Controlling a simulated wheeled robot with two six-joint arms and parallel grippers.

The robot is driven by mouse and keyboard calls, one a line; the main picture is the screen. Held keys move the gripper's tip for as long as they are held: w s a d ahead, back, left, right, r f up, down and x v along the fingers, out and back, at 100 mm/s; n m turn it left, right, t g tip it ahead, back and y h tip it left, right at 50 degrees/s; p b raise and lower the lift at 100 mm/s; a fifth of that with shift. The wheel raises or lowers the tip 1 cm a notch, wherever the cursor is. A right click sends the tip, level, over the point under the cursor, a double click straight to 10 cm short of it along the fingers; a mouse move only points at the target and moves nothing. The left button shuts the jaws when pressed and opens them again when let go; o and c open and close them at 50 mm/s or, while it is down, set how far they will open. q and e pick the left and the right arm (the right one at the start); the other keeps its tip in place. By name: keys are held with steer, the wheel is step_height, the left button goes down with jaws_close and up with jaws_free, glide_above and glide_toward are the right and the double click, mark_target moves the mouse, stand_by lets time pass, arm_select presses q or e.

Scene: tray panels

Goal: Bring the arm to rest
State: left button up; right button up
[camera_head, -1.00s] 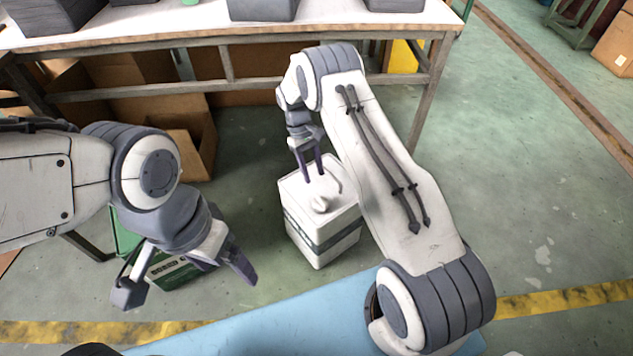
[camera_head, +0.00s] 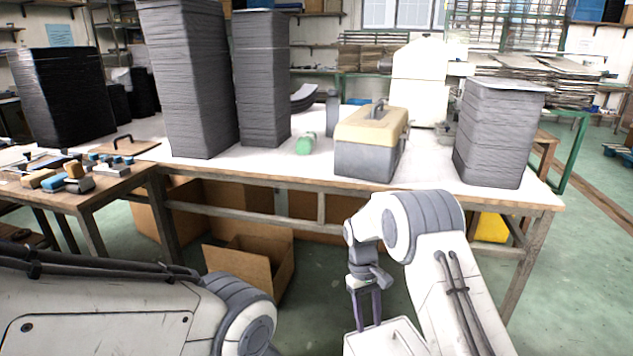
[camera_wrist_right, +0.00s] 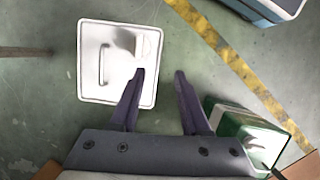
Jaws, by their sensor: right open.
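My right gripper (camera_head: 367,308) hangs in front of the table, pointing down, just above a white canister (camera_head: 385,340) on the floor. In the right wrist view its two dark fingers (camera_wrist_right: 160,73) are apart with nothing between them. The left finger overlaps the edge of the canister's square white lid (camera_wrist_right: 92,62), which has a handle and a round cap. I cannot tell whether the finger touches it. My left arm comes in from the left in the head view, and its gripper is below the picture.
A worktable (camera_head: 300,165) stands ahead with tall stacks of grey panels (camera_head: 190,75) and a toolbox (camera_head: 368,145). An open cardboard box (camera_head: 250,268) lies below it. A green-and-white container (camera_wrist_right: 245,130) is on the floor. Green floor is free at the right.

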steer(key=s+a+r+n+t, duration=0.2)
steer(key=s+a+r, duration=0.8)
steer(key=s+r, duration=0.3)
steer(key=s+r+n+t+y, duration=0.1)
steer(key=s+r, duration=0.1)
steer(key=s, duration=0.7)
steer(key=s+r+y, duration=0.1)
steer(key=s+r, duration=0.1)
steer(key=s, duration=0.8)
step_height(320, 180, up, 28)
steer(key=p, duration=2.8)
steer(key=shift+w+d+r+p, duration=0.25)
steer(key=shift+d+p, duration=0.05)
